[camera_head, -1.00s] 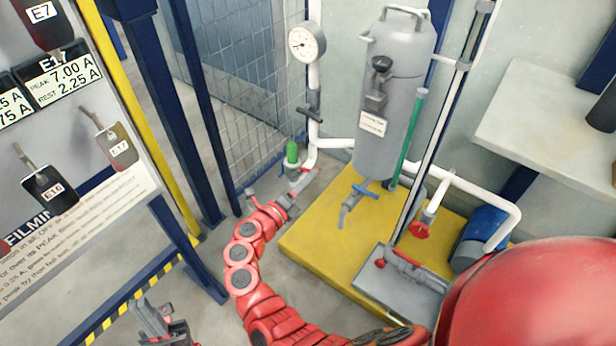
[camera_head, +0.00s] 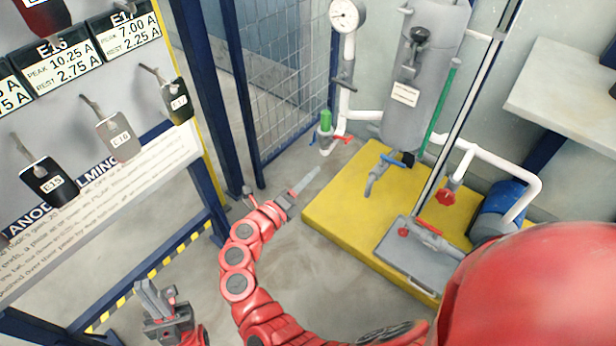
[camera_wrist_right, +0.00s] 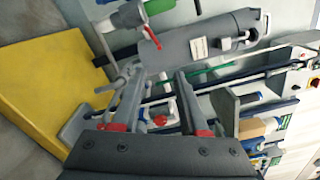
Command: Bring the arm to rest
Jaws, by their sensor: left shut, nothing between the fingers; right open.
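My right arm, red with grey joints, curves in from the lower middle of the head view. Its gripper (camera_head: 303,184) is over the floor, left of the yellow platform and below the green-handled valve. In the right wrist view the two fingers of this gripper (camera_wrist_right: 157,90) are spread apart with nothing held between them. My left gripper (camera_head: 163,302) is at the lower left of the head view, in front of the panel stand. It is shut and empty.
A panel with hanging tags, including E15 (camera_head: 43,182), stands at the left. A yellow platform (camera_head: 340,212) carries a grey tank (camera_head: 420,115), pipes and a blue motor (camera_head: 497,205). A mesh fence (camera_head: 285,90) stands behind. A pale shelf (camera_head: 570,95) is at right. Floor lies between panel and platform.

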